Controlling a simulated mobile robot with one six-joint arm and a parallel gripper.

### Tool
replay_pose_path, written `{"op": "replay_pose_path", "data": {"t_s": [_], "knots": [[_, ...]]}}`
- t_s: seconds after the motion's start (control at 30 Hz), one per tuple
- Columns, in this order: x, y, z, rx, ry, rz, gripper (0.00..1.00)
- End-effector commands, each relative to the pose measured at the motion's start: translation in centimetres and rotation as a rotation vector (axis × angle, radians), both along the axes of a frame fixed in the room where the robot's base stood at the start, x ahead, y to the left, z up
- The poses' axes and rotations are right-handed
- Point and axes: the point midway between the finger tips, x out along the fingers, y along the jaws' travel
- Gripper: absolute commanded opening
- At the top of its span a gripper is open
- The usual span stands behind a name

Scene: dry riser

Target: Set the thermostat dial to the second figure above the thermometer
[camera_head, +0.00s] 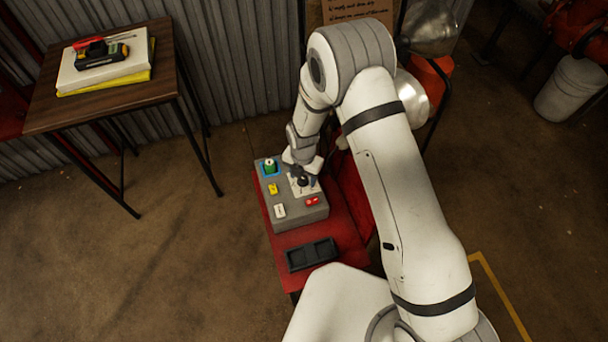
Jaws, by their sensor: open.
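A grey control box (298,212) sits on a red stand below my arm. A dark round knob (303,180) on a white plate is on its upper right part; I take it to be the thermostat dial, but its figures are too small to read. My gripper (303,174) is open, right over this knob, and partly hides it. I cannot tell whether the fingers touch it. A green round part on a blue plate (269,168) is at the box's upper left. No thermometer reading can be made out.
The box also carries a yellow part (273,188), a white switch (280,210) and a red part (312,201). A black tray (311,254) lies in front on the red stand (343,232). A wooden table (110,98) stands left, with open floor between.

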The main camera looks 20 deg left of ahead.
Motion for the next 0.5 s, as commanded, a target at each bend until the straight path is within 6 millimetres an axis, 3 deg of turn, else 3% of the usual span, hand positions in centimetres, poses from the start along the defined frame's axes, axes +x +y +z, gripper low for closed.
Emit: {"op": "replay_pose_path", "data": {"t_s": [0.07, 0.5], "knots": [[0.02, -0.01, 0.02, 0.0, 0.0, -0.001, 0.53], [0.05, -0.06, 0.03, 0.0, 0.0, -0.002, 0.18]]}}
